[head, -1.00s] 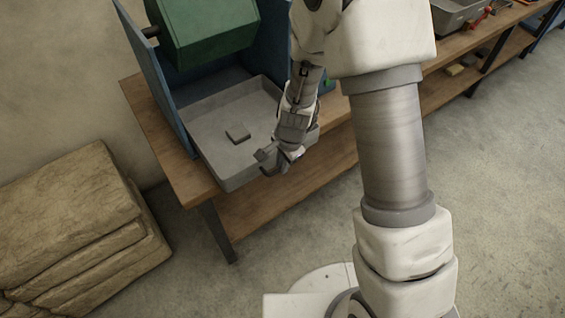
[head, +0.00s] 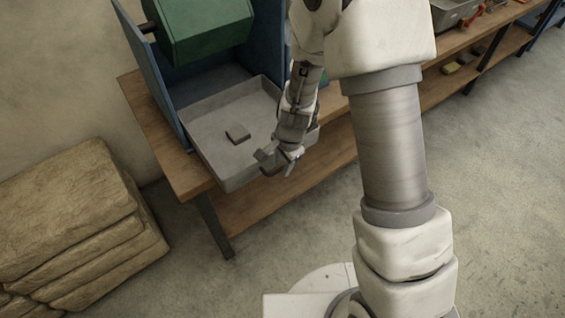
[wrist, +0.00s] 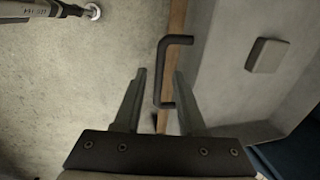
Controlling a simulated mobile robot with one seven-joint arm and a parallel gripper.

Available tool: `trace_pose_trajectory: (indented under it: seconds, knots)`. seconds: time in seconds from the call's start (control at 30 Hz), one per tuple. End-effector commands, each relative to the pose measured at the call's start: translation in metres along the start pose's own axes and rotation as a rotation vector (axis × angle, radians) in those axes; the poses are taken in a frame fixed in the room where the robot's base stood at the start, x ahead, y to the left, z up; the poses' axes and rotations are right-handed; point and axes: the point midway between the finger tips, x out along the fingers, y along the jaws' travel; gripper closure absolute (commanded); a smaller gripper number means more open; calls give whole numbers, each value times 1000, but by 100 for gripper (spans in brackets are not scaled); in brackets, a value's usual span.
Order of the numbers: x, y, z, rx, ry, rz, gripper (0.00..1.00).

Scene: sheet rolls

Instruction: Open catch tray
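The catch tray (head: 232,172) is a shallow grey tray under a green drum, extending past the bench's front edge. A small flat grey block (head: 238,134) lies in it; the block also shows in the wrist view (wrist: 267,55). The tray's dark C-shaped handle (wrist: 160,75) stands off its front wall. My gripper (head: 276,161) is at the tray's front. In the wrist view my gripper (wrist: 160,72) is open, with the handle's bar between its fingertips in the picture and a gap on both sides. I cannot tell how deep the handle sits between the fingers.
The blue machine frame (head: 148,75) holds the green drum (head: 205,28) above the tray. The wooden bench (head: 150,112) has a lower shelf. Stacked sacks (head: 75,215) stand at the left. The floor (head: 490,200) at the right is clear.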

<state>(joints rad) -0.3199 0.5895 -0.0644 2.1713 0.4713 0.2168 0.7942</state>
Motion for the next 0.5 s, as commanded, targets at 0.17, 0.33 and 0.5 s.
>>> trace_pose_trajectory:
  seconds: [0.17, 0.33, 0.5]
  knots:
    - [0, 0, 0, 0, 0, 1, 55]
    - [-2, 0, 0, -1, 0, 0, 55]
    - [-20, -1, 0, -1, 1, -2, 55]
